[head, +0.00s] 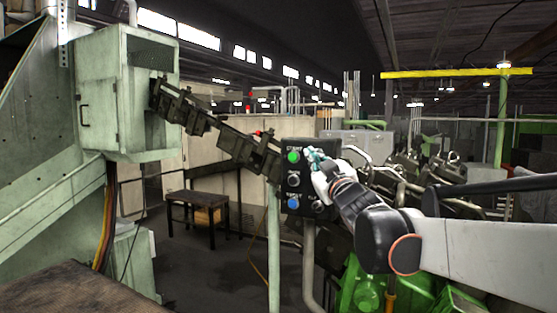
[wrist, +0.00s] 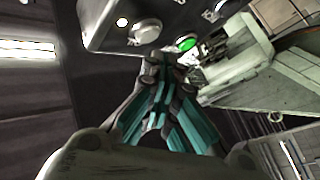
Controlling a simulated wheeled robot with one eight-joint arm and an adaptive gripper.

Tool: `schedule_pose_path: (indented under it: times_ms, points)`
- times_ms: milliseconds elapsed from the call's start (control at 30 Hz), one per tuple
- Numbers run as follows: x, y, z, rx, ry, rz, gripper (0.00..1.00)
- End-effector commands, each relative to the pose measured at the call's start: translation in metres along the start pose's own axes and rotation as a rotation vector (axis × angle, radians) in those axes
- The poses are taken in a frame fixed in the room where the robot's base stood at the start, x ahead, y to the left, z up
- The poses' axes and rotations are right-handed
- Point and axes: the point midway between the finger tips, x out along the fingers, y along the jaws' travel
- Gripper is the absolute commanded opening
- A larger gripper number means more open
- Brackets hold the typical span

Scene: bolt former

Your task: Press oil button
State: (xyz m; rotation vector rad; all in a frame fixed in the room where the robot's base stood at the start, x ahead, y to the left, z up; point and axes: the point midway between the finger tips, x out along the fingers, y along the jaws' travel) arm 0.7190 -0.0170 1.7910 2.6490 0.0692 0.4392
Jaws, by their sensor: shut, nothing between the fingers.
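The dark control panel (head: 297,180) stands on a post in the middle of the head view. Its left column has a green button (head: 293,156), a dark button with a pale rim (head: 293,179) and a blue button (head: 293,202). The labels are too small to read surely, so I cannot tell which is the oil button. My gripper (head: 313,155), with teal fingers, is at the panel's upper right and hides part of it. In the wrist view my gripper (wrist: 161,66) is shut and empty, just below a pale round button (wrist: 145,33) and the green button (wrist: 186,44). Contact is unclear.
A pale green cabinet (head: 128,95) stands at the left. A dark chain-like conveyor (head: 215,127) runs from it down behind the panel. A low dark table (head: 197,203) stands on the floor behind. Green bins and machinery (head: 365,290) crowd the lower right.

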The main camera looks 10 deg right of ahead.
Motion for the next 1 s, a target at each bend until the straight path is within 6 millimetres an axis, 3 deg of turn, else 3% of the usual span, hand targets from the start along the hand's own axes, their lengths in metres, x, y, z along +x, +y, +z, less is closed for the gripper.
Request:
schedule_pose_path:
  times_ms: [433,1000]
  points:
    - [-0.027,-0.020,-0.021,0.001,0.001,-0.001,0.00]
    - [-0.030,-0.022,-0.022,0.001,0.000,0.000,0.00]
